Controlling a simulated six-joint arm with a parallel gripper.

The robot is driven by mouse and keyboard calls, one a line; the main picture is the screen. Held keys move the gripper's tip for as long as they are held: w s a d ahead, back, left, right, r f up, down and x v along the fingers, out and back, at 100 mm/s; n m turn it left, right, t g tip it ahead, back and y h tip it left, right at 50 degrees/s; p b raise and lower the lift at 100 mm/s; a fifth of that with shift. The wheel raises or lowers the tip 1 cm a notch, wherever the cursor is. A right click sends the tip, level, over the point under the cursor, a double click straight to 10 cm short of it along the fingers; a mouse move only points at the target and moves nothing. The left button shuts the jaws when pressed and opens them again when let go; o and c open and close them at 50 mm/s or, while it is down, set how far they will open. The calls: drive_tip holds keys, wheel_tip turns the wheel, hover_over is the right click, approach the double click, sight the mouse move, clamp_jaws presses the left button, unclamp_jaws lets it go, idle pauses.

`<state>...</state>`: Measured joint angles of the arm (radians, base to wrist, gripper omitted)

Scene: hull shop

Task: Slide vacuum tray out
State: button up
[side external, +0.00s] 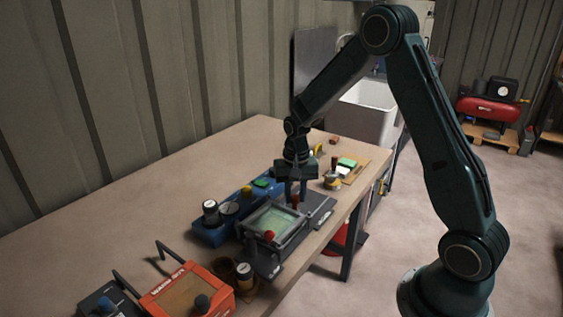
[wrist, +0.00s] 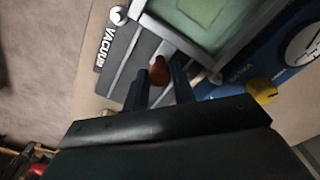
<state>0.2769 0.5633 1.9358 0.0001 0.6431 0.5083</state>
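The vacuum unit (side external: 320,208) is a dark grey base lettered VACUUM in the wrist view (wrist: 108,50). On it sits the tray, a grey frame with a pale green pane (side external: 272,221); its corner shows in the wrist view (wrist: 200,10). A red-brown knob (wrist: 159,70) stands at the tray's near edge in the wrist view. My gripper (wrist: 158,85) is over the base, pointing down, with a finger on each side of the knob. Gaps show between knob and fingers, so it looks open. In the side view my gripper (side external: 295,192) partly hides the knob.
An orange box (side external: 180,290) with a black handle is at front left. A board with small coloured blocks (side external: 347,163) lies to the right. The table's left part is clear.

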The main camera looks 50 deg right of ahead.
clamp_jaws()
drive_tip(key=d, duration=1.2)
drive_tip(key=shift+d, duration=0.25)
drive_tip(key=o, duration=0.5)
unclamp_jaws()
drive_tip(key=shift+o, duration=0.2)
drive_tip(key=shift+r, duration=0.1)
wheel_tip(320, 180, up, 14)
drive_tip(key=shift+a, duration=0.1)
